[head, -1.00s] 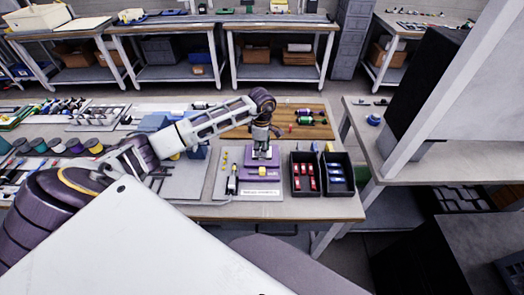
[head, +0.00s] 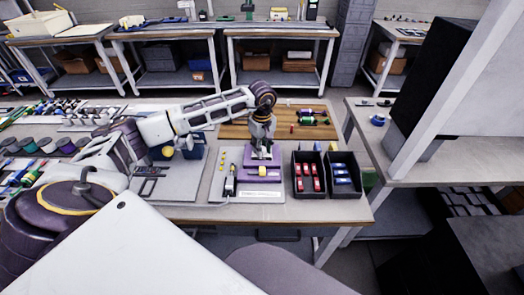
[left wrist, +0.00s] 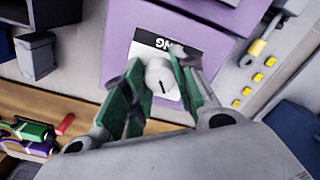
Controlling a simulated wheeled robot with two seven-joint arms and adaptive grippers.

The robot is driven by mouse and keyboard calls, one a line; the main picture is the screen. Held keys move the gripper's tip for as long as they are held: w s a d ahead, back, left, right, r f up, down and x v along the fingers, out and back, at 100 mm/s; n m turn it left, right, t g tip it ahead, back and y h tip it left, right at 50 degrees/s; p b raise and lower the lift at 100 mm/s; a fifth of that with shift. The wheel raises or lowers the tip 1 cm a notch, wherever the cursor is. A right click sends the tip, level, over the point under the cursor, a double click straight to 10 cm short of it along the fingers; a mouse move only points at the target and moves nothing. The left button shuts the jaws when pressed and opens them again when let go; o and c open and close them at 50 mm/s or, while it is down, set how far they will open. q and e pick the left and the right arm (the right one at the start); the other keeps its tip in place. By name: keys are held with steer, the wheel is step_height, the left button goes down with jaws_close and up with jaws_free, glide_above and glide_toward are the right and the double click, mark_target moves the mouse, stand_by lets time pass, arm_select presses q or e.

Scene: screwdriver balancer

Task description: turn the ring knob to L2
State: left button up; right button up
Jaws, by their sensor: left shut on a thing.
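The purple screwdriver balancer box (head: 261,171) stands on a light grey board on the table; it also shows in the left wrist view (left wrist: 230,22). The white round ring knob (left wrist: 160,76) sits on its black-and-white label plate, with part of the word "RING" readable upside down. A short dark mark shows on the knob's face. My left gripper (head: 262,153) reaches down onto the box. Its green-padded fingers (left wrist: 158,92) are on both sides of the knob and shut on it. The scale markings, including L2, cannot be read. My right gripper is not in view.
Two black bins with red parts (head: 307,177) and blue parts (head: 341,174) stand close right of the box. A black-handled tool (head: 230,182) and small yellow pieces (left wrist: 247,91) lie beside the box. A wooden board with bottles (head: 312,119) is behind.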

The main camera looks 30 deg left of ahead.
arm_select(q)
steer(key=shift+m, duration=0.5)
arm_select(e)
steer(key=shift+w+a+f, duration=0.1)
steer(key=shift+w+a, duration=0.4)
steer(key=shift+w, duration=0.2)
arm_select(q)
steer(key=o, duration=1.1)
steer(key=shift+c, duration=0.2)
step_height(320, 180, up, 12)
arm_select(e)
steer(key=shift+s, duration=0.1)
